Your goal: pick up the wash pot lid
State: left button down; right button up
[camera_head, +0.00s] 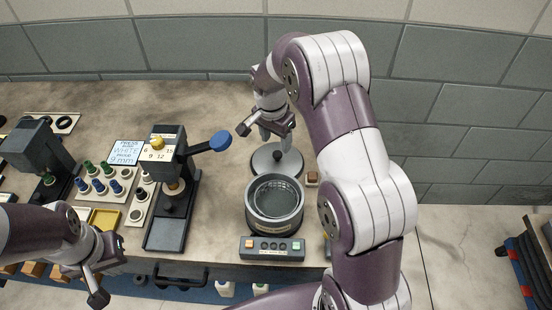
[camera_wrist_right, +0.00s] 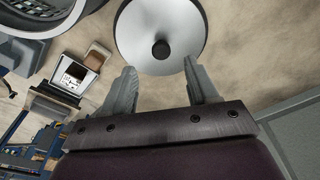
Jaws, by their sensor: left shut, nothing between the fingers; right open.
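The wash pot lid (camera_head: 290,161) is a grey metal disc with a dark central knob, lying on the worktop behind the wash pot. It also shows in the right wrist view (camera_wrist_right: 178,25), its dark knob (camera_wrist_right: 161,49) beyond the fingertips. My right gripper (camera_wrist_right: 157,82) is open and empty, pointing down at the lid, apart from the knob. The wash pot (camera_head: 274,220) is a dark round pot with a mesh basket inside. My left gripper (camera_head: 104,285) is shut and empty at the lower left.
A control box (camera_head: 272,249) with coloured buttons stands before the pot. A press with a blue-knobbed lever (camera_head: 212,143) stands left of it. A small brown block (camera_head: 312,178) is right of the lid. The worktop behind the lever is mostly clear up to the wall.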

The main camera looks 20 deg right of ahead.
aim_at(277, 154)
jog(key=f, duration=0.2)
jog(key=f+p, duration=0.1)
jog(key=f, duration=0.2)
jog(key=shift+w+d+f, duration=0.2)
jog(key=shift+d+f, duration=0.05)
jog(key=shift+f, duration=0.15)
jog(key=shift+w+f, duration=0.1)
jog(key=shift+f, duration=0.1)
jog(key=shift+r, duration=0.1)
grip_shut()
